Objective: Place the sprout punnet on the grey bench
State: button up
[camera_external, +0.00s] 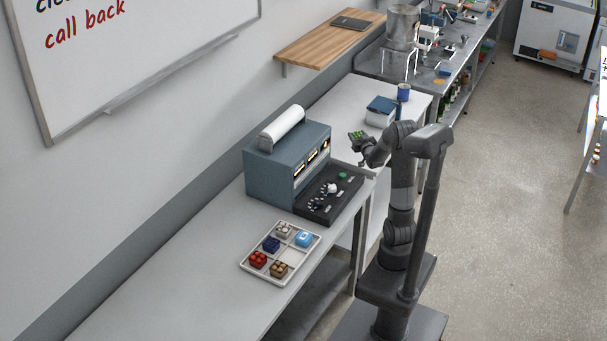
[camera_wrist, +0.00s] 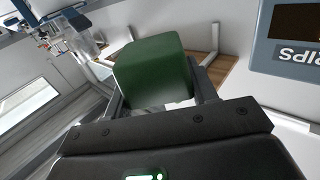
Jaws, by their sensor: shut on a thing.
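The sprout punnet, a green box (camera_wrist: 152,72), is between the fingers of my gripper (camera_wrist: 158,92) in the wrist view. In the external view the small green-topped punnet (camera_external: 357,135) is at the end of my gripper (camera_external: 362,144), held up in the air beyond the blue-grey machine. My gripper is shut on it. The long light grey bench (camera_external: 175,265) runs along the wall at the front left. A whiter bench top (camera_external: 345,98) lies behind the machine, near my gripper. The punnet's contents are too small to make out.
A white divided tray (camera_external: 293,257) with several coloured packs stands on the grey bench. The blue-grey machine (camera_external: 270,175) and its black panel (camera_external: 325,205) stand behind it. A blue-lidded box (camera_external: 380,108) and a blue cup (camera_external: 404,91) are near my arm. The bench's front left is clear.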

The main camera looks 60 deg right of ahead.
jog(key=shift+w+a, duration=0.6)
jog(key=shift+a, duration=0.15)
jog(key=s+d+r+n+t+y, duration=0.1)
jog(key=d+r+n+t+y, duration=0.2)
jog(key=d, duration=1.5)
jog(key=s+d+f+n+t+y, duration=0.1)
jog(key=s+d+f+n+y, duration=0.2)
jog(key=s+d, duration=0.9)
notch_tip(320, 180, down, 5)
jog(key=s+y, duration=0.2)
jog(key=y, duration=0.1)
jog(key=shift+d+n, duration=0.2)
jog(key=shift+n, duration=0.2)
jog(key=shift+f, duration=0.1)
